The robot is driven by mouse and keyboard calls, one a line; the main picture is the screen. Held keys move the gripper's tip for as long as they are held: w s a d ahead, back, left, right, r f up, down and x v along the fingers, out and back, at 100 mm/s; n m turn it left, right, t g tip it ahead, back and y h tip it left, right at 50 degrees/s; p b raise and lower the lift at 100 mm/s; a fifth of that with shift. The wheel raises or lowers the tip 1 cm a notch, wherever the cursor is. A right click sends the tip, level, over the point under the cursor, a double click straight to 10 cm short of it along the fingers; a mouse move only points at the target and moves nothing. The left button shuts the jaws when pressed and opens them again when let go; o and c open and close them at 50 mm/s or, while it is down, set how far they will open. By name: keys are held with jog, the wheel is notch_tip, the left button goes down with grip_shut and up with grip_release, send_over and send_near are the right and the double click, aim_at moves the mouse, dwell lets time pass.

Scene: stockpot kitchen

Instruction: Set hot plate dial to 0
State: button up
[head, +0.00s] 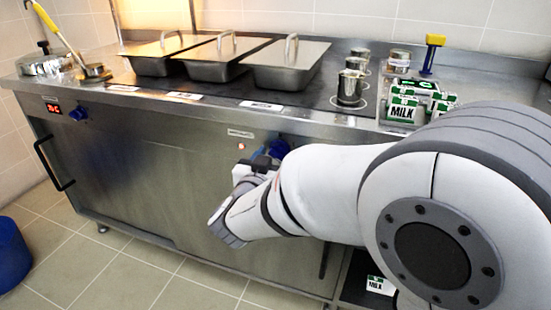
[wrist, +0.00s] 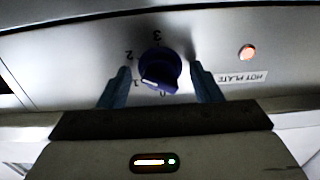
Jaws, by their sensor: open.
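The blue hot plate dial (wrist: 160,66) is on the metal front panel, in the middle of the wrist view. The numbers 3, 2, 1 and 0 run around it, with 0 at the bottom of the picture. A white mark shows on its lower part, near the 1 and 0 side; its exact setting is hard to tell. My gripper (wrist: 162,84) is open, with one finger on each side of the dial and a gap to it. In the head view my gripper (head: 258,163) is at the panel, and the blue dial (head: 279,148) is partly hidden behind it.
A lit red-orange lamp (wrist: 247,52) and a HOT PLATE label (wrist: 243,77) are beside the dial. Another blue knob (head: 78,113) and a red display (head: 53,108) are further left. Lidded pans (head: 288,65), a metal pot (head: 350,88) and milk cartons (head: 403,110) stand on the counter above.

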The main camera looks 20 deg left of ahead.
jog(key=shift+c, duration=0.5)
jog(key=c, duration=0.9)
